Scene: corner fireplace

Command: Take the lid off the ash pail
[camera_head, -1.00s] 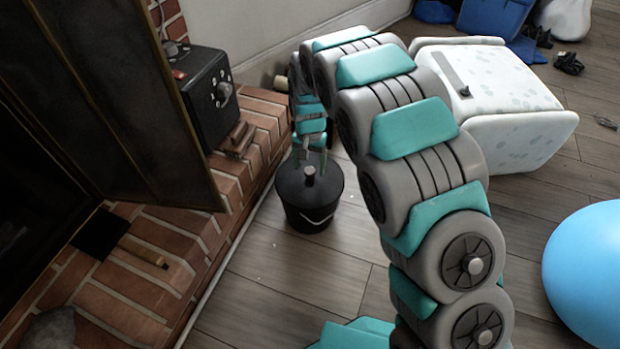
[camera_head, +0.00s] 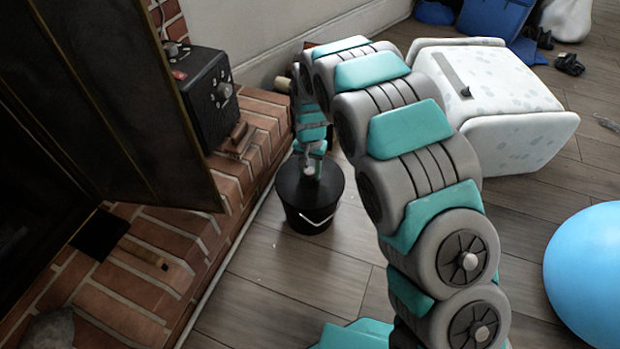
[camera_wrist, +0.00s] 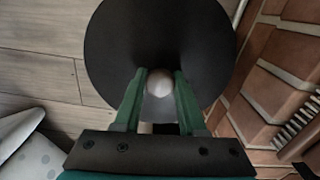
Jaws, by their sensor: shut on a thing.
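The black ash pail (camera_head: 309,212) with a pale wire handle stands upright on the wooden floor beside the brick hearth. Its round black lid (camera_wrist: 160,35) fills the upper middle of the wrist view, with a pale round knob (camera_wrist: 159,83) at its centre. My gripper (camera_head: 309,168) comes down from above onto the knob. In the wrist view the two green fingers of my gripper (camera_wrist: 160,84) are shut on the knob, one on each side. The lid appears to sit on the pail; I cannot tell whether there is any gap under it.
The brick hearth (camera_head: 150,285) and an open dark fireplace door (camera_head: 140,110) are left of the pail. A black box with a dial (camera_head: 208,97) stands on the hearth. A white spotted box (camera_head: 495,100) and a blue ball (camera_head: 590,260) are right. Floor in front is clear.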

